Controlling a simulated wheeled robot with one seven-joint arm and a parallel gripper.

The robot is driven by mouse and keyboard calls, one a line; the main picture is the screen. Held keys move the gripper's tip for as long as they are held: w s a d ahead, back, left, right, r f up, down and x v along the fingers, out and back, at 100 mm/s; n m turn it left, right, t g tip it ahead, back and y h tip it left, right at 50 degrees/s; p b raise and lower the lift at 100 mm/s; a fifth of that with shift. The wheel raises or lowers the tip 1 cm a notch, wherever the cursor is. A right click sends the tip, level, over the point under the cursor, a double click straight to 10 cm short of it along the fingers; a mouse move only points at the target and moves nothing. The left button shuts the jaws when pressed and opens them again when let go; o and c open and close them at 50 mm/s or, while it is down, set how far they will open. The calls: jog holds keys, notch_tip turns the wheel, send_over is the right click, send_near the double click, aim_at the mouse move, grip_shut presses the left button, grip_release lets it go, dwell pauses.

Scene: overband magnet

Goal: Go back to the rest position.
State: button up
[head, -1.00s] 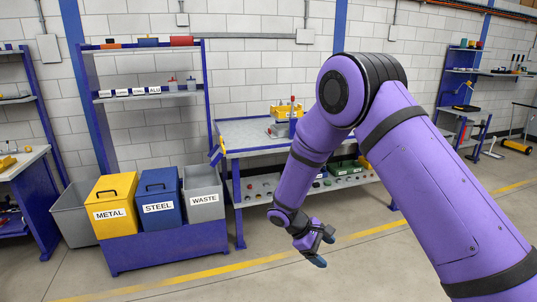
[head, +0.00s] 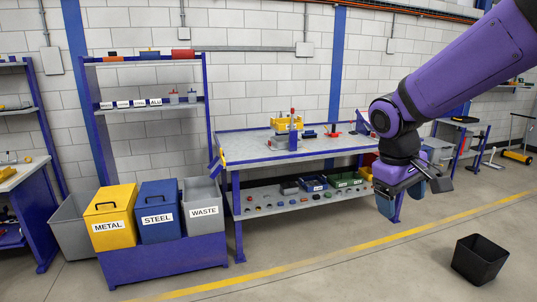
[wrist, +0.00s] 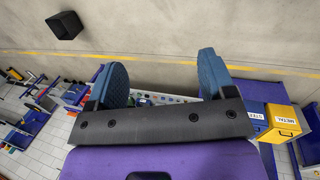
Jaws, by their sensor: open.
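My gripper (head: 414,200) hangs at the right in the head view, in front of the right end of the workbench. Its two blue-padded fingers stand apart with nothing between them. In the wrist view my gripper (wrist: 158,82) shows both fingers wide apart and empty. It is clear of the bench and of everything else that I can see near it. My purple arm comes in from the upper right.
A blue workbench (head: 260,152) stands against the wall with parts on top and on its lower shelf. METAL (head: 110,218), STEEL (head: 159,213) and WASTE (head: 204,207) bins stand at left. A black bin (head: 480,259) sits on the floor at right. The front floor is clear.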

jog(key=s+d+r+m+t+y, duration=0.1)
jog(key=s+r, duration=0.3)
jog(key=s, duration=0.5)
jog(key=s+d+r+m+t+y, duration=0.2)
jog(key=s+r+m+t, duration=0.1)
jog(key=s, duration=0.6)
jog(key=shift+d+r+t, duration=0.3)
jog(key=shift+r+t, duration=0.05)
jog(key=shift+t, duration=0.15)
